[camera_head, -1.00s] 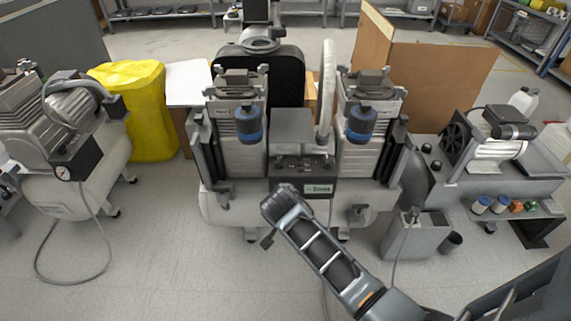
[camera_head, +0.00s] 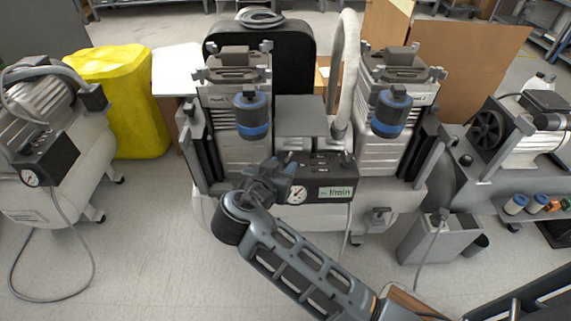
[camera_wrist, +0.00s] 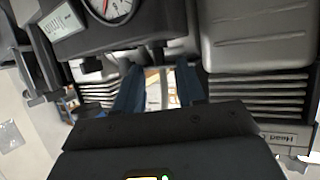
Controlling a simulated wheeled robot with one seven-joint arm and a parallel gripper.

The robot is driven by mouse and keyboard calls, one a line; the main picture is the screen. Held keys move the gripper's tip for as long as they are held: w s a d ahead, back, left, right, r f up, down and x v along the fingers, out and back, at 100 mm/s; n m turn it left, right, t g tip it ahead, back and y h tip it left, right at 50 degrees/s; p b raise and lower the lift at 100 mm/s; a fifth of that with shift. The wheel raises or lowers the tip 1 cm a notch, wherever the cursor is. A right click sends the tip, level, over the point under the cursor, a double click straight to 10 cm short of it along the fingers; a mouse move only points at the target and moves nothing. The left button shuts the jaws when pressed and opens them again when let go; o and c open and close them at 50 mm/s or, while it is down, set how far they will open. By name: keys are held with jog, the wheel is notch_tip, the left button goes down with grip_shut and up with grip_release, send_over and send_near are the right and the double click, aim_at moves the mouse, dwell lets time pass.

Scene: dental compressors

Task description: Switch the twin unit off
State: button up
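The twin unit (camera_head: 310,215) stands in the middle of the head view, with two finned motor heads, blue-banded filters and a white tank. Its dark control panel (camera_head: 325,180) sits between the heads, with a round gauge, a label reading "l/min" and small controls on top. My gripper (camera_head: 280,172) is at the left part of this panel, in front of the left head, and hides part of it. In the wrist view the two blue fingers (camera_wrist: 160,88) are apart with nothing clearly held between them. The gauge (camera_wrist: 112,8) shows at the top there. The switch cannot be made out clearly.
Another compressor (camera_head: 55,150) stands at the left, beside a yellow covered object (camera_head: 125,100). A third compressor (camera_head: 510,145) is at the right. A grey bin (camera_head: 437,240) stands front right. A pale hose (camera_head: 345,70) rises behind the panel.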

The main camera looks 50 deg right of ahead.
aim_at(286, 163)
jog(key=shift+x, duration=1.65)
grip_shut()
